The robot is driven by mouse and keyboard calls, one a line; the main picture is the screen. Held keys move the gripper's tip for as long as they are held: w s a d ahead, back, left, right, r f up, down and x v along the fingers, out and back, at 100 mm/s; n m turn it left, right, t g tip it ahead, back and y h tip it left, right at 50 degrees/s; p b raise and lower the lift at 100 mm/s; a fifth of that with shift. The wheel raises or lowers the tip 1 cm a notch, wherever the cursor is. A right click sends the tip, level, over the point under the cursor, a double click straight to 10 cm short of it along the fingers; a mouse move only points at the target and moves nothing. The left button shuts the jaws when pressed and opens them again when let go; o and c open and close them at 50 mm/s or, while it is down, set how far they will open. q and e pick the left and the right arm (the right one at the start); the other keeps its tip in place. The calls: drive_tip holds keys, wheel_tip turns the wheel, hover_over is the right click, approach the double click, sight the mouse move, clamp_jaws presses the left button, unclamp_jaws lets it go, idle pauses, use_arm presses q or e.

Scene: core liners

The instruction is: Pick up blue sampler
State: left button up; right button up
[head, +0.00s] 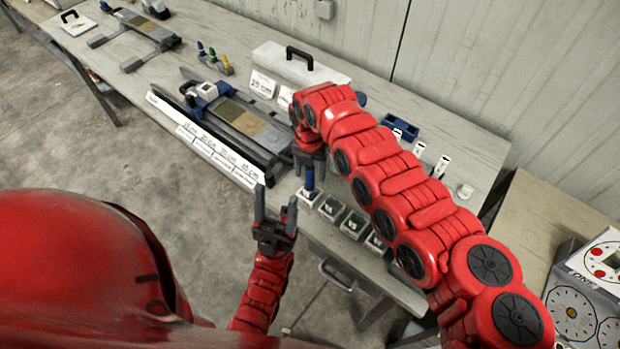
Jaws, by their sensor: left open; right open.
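A slim blue upright piece (310,178), which looks like the blue sampler, stands at the front edge of the bench among small white-rimmed boxes. My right gripper (309,158) points down directly above it; the fingers partly hide its top, and I cannot tell whether they touch it. My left gripper (275,205) is open and empty, fingers up, to the left of the blue piece and in front of the bench.
A long core tray (245,121) with a labelled white front strip lies left of the boxes (354,223). A white case (300,66) and a blue bin (400,127) stand behind. Small coloured pieces (214,60) stand farther back. Open floor lies left.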

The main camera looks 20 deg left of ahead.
drive_tip(key=shift+w+f, duration=0.1)
drive_tip(key=shift+f, duration=0.95)
clamp_jaws()
